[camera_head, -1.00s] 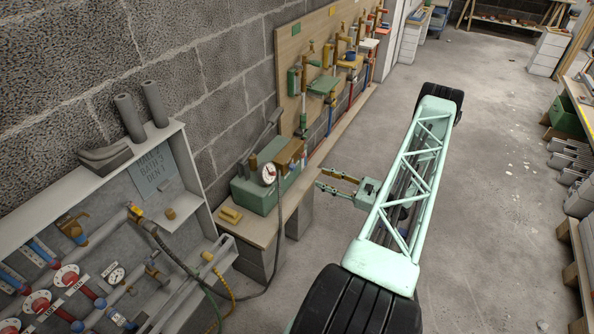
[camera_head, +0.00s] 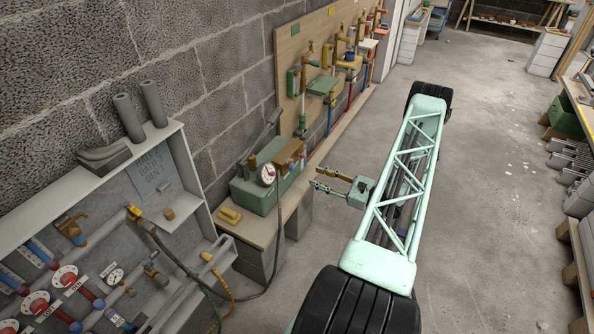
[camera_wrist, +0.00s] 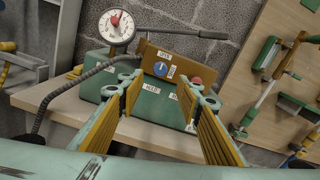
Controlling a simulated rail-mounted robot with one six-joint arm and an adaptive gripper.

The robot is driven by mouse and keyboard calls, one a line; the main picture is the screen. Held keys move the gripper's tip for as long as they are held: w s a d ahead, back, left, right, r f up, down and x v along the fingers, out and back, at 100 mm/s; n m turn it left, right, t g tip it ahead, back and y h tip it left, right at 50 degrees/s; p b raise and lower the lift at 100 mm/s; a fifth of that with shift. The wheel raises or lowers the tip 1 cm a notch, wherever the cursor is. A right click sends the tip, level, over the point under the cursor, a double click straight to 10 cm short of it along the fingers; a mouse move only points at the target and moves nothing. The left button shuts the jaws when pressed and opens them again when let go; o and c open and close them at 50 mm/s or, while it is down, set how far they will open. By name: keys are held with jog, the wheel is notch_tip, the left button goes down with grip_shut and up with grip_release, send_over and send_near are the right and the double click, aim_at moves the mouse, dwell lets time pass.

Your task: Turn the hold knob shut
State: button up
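The green pump box (camera_head: 262,190) sits on the small bench, with a brown block (camera_head: 289,152) on it. In the wrist view, the brown block (camera_wrist: 190,66) carries a blue round knob (camera_wrist: 160,68) with a light pointer mark. Small white labels sit above it and to its right; the upper one seems to read OPEN. A HOLD label (camera_wrist: 152,88) is on the green box below. My gripper (camera_wrist: 160,90) is open and empty, its yellow-padded fingers pointing at the box, with the knob ahead between them. In the head view, my gripper (camera_head: 314,178) is right of the box, apart from it.
A white dial gauge (camera_wrist: 116,27) and a dark lever (camera_wrist: 172,30) rise above the box. A red ball-shaped part (camera_wrist: 196,82) is near the right finger. A black hose (camera_head: 277,245) hangs off the bench. A pipe board (camera_head: 290,60) stands behind; the floor right is open.

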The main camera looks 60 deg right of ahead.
aim_at(294, 168)
jog(key=shift+w+a+b, duration=0.15)
jog(key=shift+w+b, duration=0.1)
jog(key=shift+w, duration=1.55)
jog(key=shift+w+a+b, duration=0.15)
jog(key=shift+w+b, duration=0.05)
jog(key=shift+w, duration=1.6)
jog(key=shift+w+a+b, duration=0.15)
jog(key=shift+w+b, duration=0.1)
jog(key=shift+w, duration=1.55)
jog(key=c, duration=0.8)
jog(key=shift+c, duration=0.2)
